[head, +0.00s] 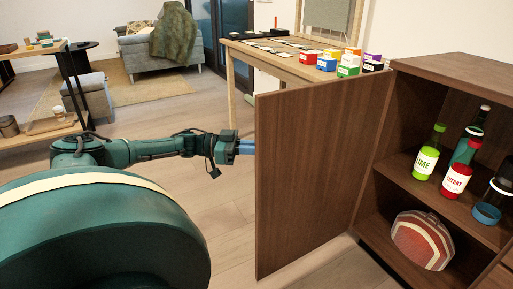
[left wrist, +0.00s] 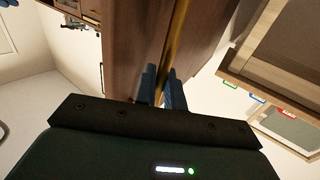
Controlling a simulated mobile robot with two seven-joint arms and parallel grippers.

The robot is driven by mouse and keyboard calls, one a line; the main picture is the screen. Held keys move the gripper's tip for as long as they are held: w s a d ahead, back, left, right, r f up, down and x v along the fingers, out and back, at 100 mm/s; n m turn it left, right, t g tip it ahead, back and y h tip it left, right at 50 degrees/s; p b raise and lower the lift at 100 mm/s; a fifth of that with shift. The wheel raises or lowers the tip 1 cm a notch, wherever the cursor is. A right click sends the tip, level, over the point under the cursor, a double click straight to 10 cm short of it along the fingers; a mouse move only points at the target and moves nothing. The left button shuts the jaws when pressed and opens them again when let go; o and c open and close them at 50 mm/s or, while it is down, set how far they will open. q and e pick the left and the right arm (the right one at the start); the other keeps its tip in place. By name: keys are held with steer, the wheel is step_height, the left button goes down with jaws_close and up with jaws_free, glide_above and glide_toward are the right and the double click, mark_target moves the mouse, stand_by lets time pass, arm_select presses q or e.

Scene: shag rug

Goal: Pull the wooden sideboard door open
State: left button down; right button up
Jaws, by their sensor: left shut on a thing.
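The wooden sideboard door (head: 318,180) stands swung wide open from the sideboard (head: 440,66), hinged on the cabinet's left side. My left gripper (head: 248,147) is at the door's free edge in the head view. In the left wrist view my left gripper (left wrist: 162,88) is shut on the long brass-coloured handle (left wrist: 178,38) of the door, whose brown panel (left wrist: 135,45) fills the area beside it. In the head view the handle is hidden behind the door. My right gripper is not in view.
Inside the open cabinet are bottles (head: 428,152) on the shelf and a striped round object (head: 422,240) below. A table with small coloured boxes (head: 348,62) stands behind the door. A shelf unit (head: 50,90) is at the far left. Wooden floor lies clear between.

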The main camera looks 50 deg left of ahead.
arm_select(q)
steer(key=shift+w+r, duration=0.1)
steer(key=shift+r, duration=0.05)
steer(key=c, duration=1.6)
jaws_free()
steer(key=shift+w+d, duration=0.1)
steer(key=p+v, duration=0.2)
steer(key=v, duration=1.1)
steer(key=shift+p, duration=0.4)
